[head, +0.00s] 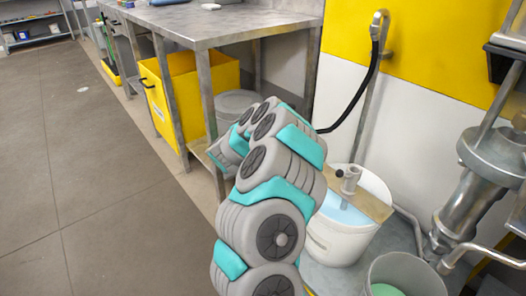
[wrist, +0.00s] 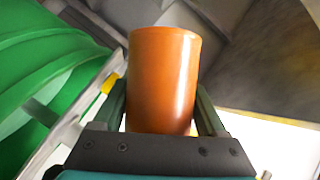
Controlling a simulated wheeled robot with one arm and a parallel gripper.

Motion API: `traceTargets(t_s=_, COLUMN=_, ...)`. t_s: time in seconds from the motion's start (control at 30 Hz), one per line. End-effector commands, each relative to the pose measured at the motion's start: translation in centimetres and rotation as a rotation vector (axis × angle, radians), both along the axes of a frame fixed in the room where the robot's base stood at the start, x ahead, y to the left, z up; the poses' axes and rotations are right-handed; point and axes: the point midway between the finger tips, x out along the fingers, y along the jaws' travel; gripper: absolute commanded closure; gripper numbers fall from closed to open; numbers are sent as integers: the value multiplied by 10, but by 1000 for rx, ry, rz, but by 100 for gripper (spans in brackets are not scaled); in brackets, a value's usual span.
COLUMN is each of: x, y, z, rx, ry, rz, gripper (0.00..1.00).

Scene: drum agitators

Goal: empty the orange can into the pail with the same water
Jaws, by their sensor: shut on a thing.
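The orange can (wrist: 163,75) is in the wrist view, between the two fingers of my gripper (wrist: 163,108), which is shut on it. The inside of the can does not show, so I cannot tell its contents. In the head view my arm hides the gripper and the can. A white pail (head: 325,243) stands at the right of my arm with light blue liquid (head: 345,211) in it. A grey pail (head: 403,262) at the lower right holds green liquid (head: 385,290).
A board with a metal fitting (head: 362,196) lies across the white pail. A metal table (head: 205,25) stands behind, with a yellow bin (head: 203,77) under it. A black hose (head: 355,103) hangs on the wall. Metal machinery (head: 480,185) fills the right. Floor at left is clear.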

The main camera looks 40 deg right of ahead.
Motion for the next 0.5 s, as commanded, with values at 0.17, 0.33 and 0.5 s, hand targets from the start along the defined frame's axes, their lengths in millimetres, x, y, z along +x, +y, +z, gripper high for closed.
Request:
traceTargets(t_s=0.17, x=0, y=0, z=-1, rx=1, ry=-24, rz=0, gripper=95)
traceTargets(t_s=0.33, x=0, y=0, z=-1, rx=1, ry=-48, rz=0, gripper=95)
traceTargets(t_s=0.5, x=0, y=0, z=-3, rx=3, ry=-71, rz=0, gripper=95)
